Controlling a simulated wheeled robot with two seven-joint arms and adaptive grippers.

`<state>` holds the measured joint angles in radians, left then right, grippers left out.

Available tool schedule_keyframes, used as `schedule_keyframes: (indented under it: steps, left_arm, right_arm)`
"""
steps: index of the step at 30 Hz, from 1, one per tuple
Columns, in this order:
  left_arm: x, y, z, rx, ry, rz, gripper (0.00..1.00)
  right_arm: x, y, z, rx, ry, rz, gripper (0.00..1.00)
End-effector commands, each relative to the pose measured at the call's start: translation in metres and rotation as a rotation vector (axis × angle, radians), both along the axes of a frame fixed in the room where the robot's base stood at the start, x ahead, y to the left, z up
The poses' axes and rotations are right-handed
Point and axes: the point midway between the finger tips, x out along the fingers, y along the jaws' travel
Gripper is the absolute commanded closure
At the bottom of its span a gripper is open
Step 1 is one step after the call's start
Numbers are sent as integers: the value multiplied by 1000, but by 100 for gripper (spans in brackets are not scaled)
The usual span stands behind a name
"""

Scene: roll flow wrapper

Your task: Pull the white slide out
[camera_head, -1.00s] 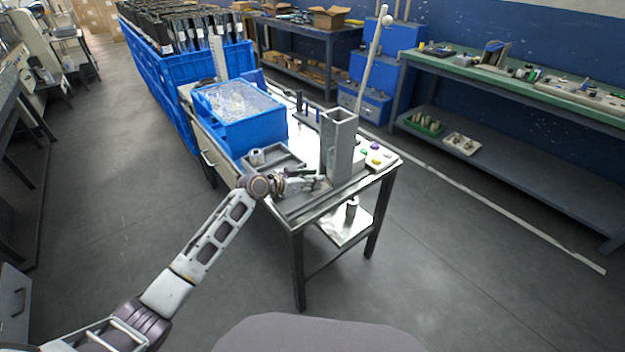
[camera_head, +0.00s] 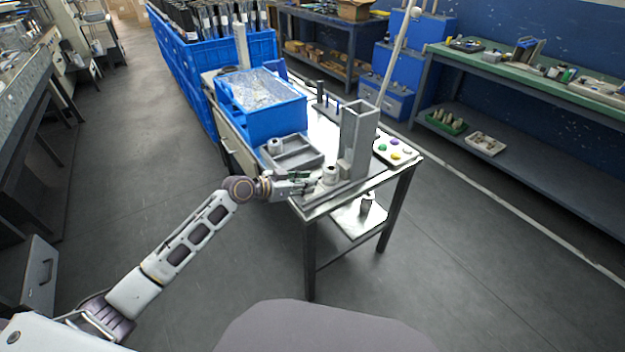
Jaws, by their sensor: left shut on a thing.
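The grey upright square tube (camera_head: 358,140) stands near the front right of the metal table. A small whitish roll (camera_head: 330,175) sits at its foot, on its left side. My left gripper (camera_head: 309,183) is low over the table's front edge, just left of the roll, and is shut on a small light part that I take to be the white slide. The fingers mostly hide that part, so its shape and how far it is out cannot be told. My right gripper is not in view.
A blue bin (camera_head: 262,108) with clear contents stands behind a grey tray (camera_head: 292,153) holding another roll (camera_head: 274,145). A button panel (camera_head: 396,152) lies right of the tube. A pale pole (camera_head: 398,55) rises behind. Floor left of the table is free.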

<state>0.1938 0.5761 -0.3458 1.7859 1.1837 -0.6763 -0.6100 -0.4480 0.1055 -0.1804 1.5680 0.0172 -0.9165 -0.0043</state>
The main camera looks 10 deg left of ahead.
Motion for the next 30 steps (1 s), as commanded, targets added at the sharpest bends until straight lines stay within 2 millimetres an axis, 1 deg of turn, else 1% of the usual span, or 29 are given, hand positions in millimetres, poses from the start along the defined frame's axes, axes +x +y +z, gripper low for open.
schedule_keyframes:
  steps: [1,6,12,13,17,18,24,27,30]
  left_arm:
    - [-2,3,0,2,0,1,100]
    - [-4,5,-1,3,1,1,100]
    - [-4,5,-1,4,3,1,100]
    - [-4,5,-1,4,3,1,68]
    - [-4,5,-1,4,2,1,52]
    - [-4,4,-1,3,1,0,50]
    - [-4,4,0,1,0,0,50]
    - [-4,4,0,1,0,0,50]
    - [-5,5,1,1,0,0,50]
  right_arm:
    - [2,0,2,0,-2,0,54]
    - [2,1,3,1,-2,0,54]
    - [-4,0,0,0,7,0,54]
    - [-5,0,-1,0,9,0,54]
    - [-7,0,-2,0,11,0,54]
    - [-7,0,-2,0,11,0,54]
    - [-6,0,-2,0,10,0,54]
    - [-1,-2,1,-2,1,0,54]
    - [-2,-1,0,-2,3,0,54]
